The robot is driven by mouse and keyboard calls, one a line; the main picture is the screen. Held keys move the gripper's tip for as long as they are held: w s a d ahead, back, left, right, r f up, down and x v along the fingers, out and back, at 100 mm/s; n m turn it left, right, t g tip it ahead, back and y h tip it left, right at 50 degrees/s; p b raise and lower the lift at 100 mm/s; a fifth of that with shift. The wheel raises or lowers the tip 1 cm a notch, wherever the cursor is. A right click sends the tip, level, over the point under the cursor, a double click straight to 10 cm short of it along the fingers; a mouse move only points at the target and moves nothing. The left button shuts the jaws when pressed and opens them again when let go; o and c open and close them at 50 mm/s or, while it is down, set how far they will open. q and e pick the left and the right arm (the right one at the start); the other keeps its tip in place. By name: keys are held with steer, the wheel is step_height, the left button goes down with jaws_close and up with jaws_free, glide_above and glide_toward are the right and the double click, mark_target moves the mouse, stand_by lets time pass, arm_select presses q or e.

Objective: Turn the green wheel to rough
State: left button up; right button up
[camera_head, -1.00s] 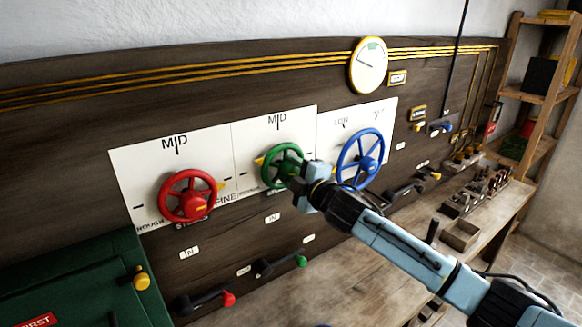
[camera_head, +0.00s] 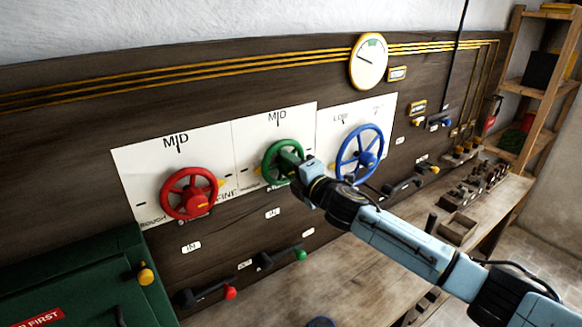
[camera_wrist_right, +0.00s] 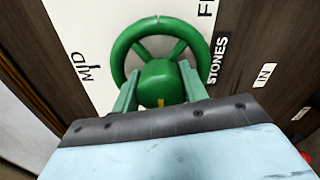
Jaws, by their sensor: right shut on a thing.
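The green wheel (camera_head: 268,163) is mounted on a white dial plate (camera_head: 293,118) on the dark wooden panel, below a "MID" mark. A small yellow pointer (camera_head: 257,171) shows at its left edge. My right gripper (camera_head: 291,166) reaches it from the right and covers part of its right side. In the right wrist view the two fingers of my right gripper (camera_wrist_right: 160,88) are shut on the green hub of the wheel (camera_wrist_right: 122,50), one on each side, with the rim beyond them. A "ROUGH" word for the green wheel is not readable. My left gripper is not in view.
A red wheel (camera_head: 189,194) is to the left and a blue wheel (camera_head: 360,153) to the right, close to my right arm. Levers with red (camera_head: 230,292) and green (camera_head: 300,255) knobs sit below. A green cabinet (camera_head: 100,255) stands at lower left, a wooden bench (camera_head: 330,275) below.

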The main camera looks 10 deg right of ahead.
steer(key=o, duration=1)
steer(key=b+v, duration=0.2)
steer(key=v, duration=1.1)
steer(key=shift+s, duration=0.2)
steer(key=shift+f, duration=0.1)
